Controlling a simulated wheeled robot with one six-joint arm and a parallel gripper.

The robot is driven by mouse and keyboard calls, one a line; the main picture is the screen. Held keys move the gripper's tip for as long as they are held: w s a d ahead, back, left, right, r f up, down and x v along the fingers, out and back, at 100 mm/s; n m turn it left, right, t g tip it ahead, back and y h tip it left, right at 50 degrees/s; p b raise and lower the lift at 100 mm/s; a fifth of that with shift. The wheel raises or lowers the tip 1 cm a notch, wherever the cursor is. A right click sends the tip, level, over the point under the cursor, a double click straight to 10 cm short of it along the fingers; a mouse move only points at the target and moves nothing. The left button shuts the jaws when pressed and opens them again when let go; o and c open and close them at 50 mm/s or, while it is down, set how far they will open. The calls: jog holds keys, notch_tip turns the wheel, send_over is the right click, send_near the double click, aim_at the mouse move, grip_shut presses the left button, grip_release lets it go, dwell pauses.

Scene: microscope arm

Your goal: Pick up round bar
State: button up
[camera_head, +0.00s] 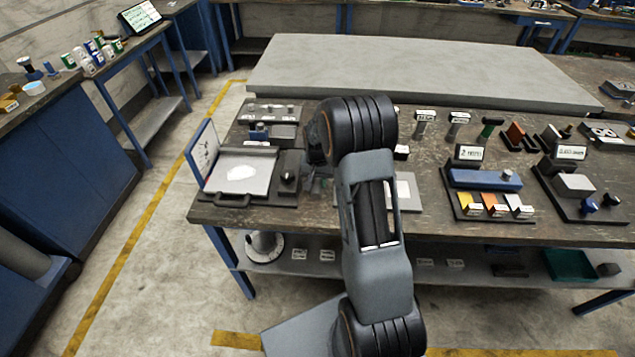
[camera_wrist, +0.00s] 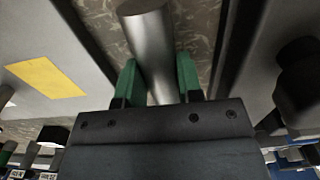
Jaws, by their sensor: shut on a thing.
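The round bar (camera_wrist: 150,35) is a smooth grey metal cylinder in the wrist view. Its end face shows at the top of the picture, and its body runs down between my fingers. My gripper (camera_wrist: 157,72) has two green fingers, one on each side of the bar, and is shut on it. The bar's lower end is hidden behind the dark gripper body. In the head view my own arm stands in front of the bench and hides the gripper and the bar.
The worn workbench (camera_head: 300,222) holds a grey tray (camera_head: 262,172) at left and a blue block (camera_head: 485,179) at right. A large grey slab (camera_head: 420,70) lies at the back. In the wrist view a yellow patch (camera_wrist: 46,76) lies on a pale surface.

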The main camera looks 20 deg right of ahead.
grip_shut()
jog(key=shift+w+r, duration=0.1)
jog(key=shift+r, duration=0.05)
